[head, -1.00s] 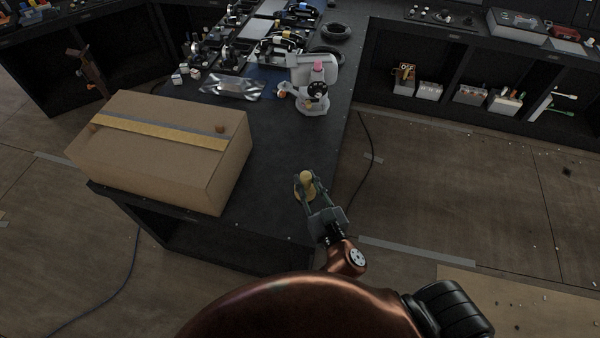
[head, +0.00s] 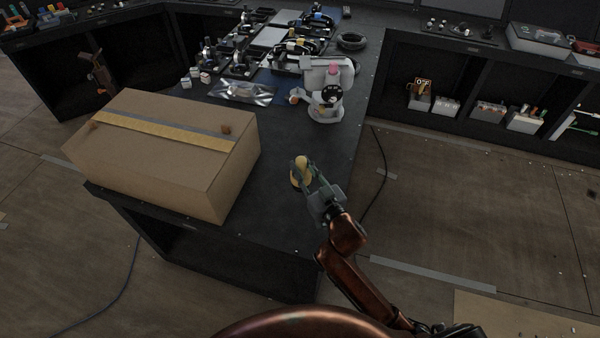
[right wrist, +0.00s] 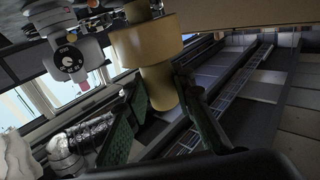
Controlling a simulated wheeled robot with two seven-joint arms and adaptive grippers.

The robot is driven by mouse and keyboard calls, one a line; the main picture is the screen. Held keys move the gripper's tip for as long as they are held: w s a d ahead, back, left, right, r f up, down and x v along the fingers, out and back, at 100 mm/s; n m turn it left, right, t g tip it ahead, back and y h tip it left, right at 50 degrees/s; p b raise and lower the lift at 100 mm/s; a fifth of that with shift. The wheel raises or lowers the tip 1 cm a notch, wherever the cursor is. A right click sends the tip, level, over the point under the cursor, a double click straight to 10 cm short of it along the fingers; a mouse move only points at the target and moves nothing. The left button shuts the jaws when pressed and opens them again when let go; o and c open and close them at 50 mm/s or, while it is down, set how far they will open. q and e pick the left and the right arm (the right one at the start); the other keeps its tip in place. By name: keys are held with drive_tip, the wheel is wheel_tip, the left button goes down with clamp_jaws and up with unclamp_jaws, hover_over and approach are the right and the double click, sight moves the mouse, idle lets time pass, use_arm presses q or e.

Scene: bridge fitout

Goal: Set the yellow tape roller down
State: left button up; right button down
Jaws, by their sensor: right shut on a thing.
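The yellow tape roller (head: 301,164) is between the fingers of my right gripper (head: 308,182), over the dark bench top (head: 270,190) near its right front corner. My right gripper is shut on it. In the right wrist view the roller (right wrist: 155,60) has a wide yellow head and a narrower stem, with the green finger pads (right wrist: 160,112) on both sides of the stem. I cannot tell whether the roller touches the bench. My left gripper is not in view.
A large cardboard box (head: 165,155) with a yellow strip stands on the bench to the left. A white and grey device (head: 325,100) stands behind the roller, by a silver packet (head: 243,92). Bare bench lies around the roller. A cable (head: 382,175) runs on the floor to the right.

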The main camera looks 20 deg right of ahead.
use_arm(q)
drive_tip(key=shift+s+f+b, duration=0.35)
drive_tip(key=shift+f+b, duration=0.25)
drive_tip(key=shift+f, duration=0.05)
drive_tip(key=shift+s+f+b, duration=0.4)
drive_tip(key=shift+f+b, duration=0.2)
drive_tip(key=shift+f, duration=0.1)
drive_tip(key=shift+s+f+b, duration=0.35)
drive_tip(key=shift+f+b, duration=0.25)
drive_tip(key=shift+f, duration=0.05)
use_arm(e)
drive_tip(key=w+d+f, duration=0.1)
drive_tip(key=w+f, duration=0.6)
drive_tip(key=f, duration=0.3)
drive_tip(key=shift+w+d+f, duration=0.2)
drive_tip(key=shift+w+d, duration=0.2)
drive_tip(key=shift+f, duration=0.2)
drive_tip(key=c, duration=1.7)
unclamp_jaws()
drive_tip(key=shift+o, duration=0.2)
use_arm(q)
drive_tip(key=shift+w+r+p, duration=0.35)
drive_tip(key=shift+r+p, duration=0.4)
use_arm(e)
drive_tip(key=s+d, duration=0.2)
drive_tip(key=s, duration=0.9)
drive_tip(key=shift+s+d+r, duration=0.2)
drive_tip(key=shift+s, duration=0.2)
